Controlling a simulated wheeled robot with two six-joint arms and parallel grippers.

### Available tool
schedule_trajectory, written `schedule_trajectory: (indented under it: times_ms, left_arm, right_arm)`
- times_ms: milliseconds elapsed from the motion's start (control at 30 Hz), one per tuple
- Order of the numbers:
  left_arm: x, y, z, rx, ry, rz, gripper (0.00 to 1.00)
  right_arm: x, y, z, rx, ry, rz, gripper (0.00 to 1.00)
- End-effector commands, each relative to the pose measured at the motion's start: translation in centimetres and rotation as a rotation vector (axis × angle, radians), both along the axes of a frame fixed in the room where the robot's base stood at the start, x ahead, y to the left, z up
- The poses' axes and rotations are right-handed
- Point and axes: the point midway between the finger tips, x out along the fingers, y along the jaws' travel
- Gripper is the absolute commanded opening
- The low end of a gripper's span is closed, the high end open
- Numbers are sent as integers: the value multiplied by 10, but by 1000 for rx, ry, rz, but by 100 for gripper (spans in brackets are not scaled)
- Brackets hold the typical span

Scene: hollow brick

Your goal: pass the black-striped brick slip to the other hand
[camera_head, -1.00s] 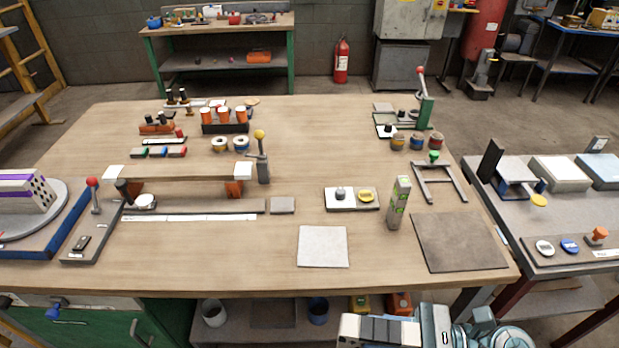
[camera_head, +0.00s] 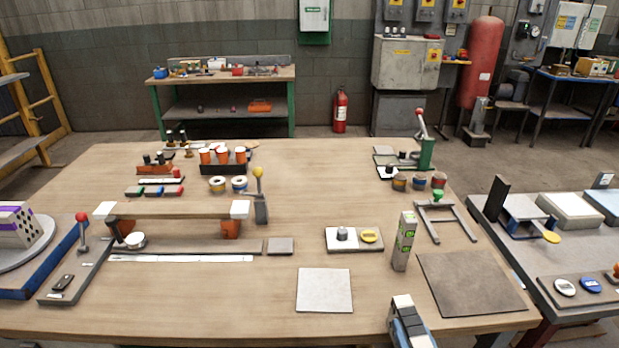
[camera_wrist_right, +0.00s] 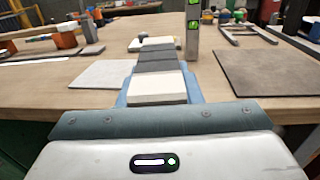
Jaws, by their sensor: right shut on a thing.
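The black-striped brick slip (camera_head: 402,304), with white and dark grey bands, is at the bottom of the head view, near the table's front edge. My right gripper (camera_head: 411,325) is shut on it, with blue fingers along its sides. In the right wrist view the slip (camera_wrist_right: 157,88) points away from the camera between the fingers, its near end white and its middle dark. The fingers and palm hide part of its sides and near end. My left gripper is not in view.
A pale square tile (camera_head: 324,290) and a dark mat (camera_head: 472,283) lie flat on the table (camera_head: 220,300). An upright block with green marks (camera_head: 403,241) stands between them, beyond the slip. A white tray (camera_head: 338,246) with two knobs lies behind. The front left tabletop is clear.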

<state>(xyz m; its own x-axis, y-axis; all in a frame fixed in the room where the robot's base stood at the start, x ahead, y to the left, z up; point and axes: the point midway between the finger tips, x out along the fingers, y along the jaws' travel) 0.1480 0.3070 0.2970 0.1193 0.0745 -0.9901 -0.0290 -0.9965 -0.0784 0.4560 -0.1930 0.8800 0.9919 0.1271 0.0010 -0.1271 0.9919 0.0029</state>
Motion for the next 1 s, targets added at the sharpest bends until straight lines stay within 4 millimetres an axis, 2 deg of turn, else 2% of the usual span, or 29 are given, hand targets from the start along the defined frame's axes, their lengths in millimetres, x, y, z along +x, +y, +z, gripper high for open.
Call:
schedule_trajectory:
  times_ms: [300, 667, 867, 1000]
  left_arm:
    - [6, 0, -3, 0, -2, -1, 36]
    - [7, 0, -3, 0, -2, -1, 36]
    - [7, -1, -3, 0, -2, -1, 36]
    - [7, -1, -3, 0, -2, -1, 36]
  right_arm:
    - [1, -10, -1, -1, -2, -111, 2]
    - [2, -11, 0, -1, -1, -122, 2]
    - [8, 0, 3, 1, 1, -59, 2]
    - [18, 16, 9, -1, -2, 41, 2]
